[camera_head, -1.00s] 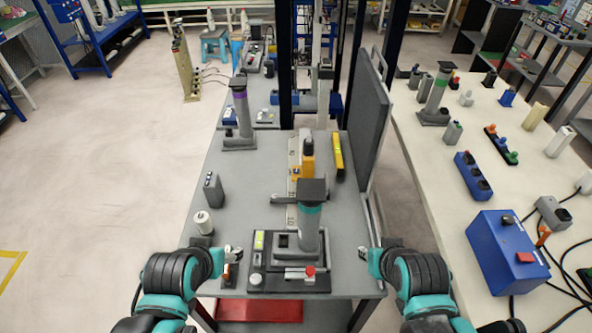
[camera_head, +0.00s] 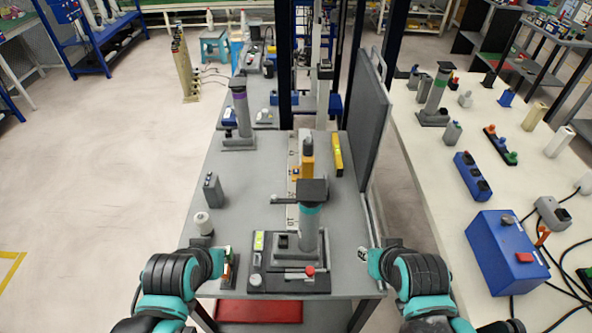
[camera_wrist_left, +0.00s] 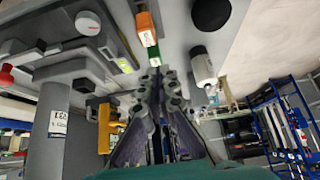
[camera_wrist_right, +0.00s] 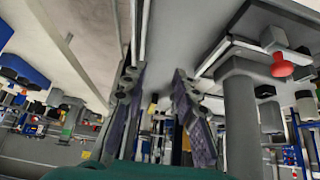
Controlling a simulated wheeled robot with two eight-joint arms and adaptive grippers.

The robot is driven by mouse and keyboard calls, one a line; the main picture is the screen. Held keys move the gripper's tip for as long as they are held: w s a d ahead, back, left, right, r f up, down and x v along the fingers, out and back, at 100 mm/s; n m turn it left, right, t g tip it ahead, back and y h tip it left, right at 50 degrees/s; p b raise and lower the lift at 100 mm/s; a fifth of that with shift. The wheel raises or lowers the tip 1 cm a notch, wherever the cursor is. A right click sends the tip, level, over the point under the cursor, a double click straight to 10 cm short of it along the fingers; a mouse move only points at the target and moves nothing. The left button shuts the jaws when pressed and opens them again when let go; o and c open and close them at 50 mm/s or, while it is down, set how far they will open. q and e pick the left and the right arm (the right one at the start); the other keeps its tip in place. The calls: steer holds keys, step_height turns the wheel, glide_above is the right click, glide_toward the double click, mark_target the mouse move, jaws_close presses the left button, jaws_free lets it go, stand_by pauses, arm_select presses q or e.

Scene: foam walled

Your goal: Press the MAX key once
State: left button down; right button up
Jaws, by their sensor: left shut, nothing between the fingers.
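A grey bench instrument (camera_head: 309,235) with a teal-ringed post stands on a dark base (camera_head: 257,279) at the table's front. The base carries a yellow-green display (camera_head: 259,240) and a red knob (camera_head: 310,270). I cannot read any MAX marking, so which key it is cannot be told. My left gripper (camera_head: 224,262) is shut and empty, left of the base, close to a small orange-and-green block (camera_head: 227,270). In the left wrist view the block (camera_wrist_left: 146,30) lies just past the fingertips (camera_wrist_left: 155,70); contact cannot be told. My right gripper (camera_head: 367,257) is open and empty at the table's right edge.
A white spool-like cylinder (camera_head: 203,223) and a grey box (camera_head: 213,190) stand behind my left gripper. A dark upright panel (camera_head: 370,120) borders the table's right side. The left middle of the table (camera_head: 245,195) is clear.

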stand_by(0.6)
jaws_close()
stand_by(1.1)
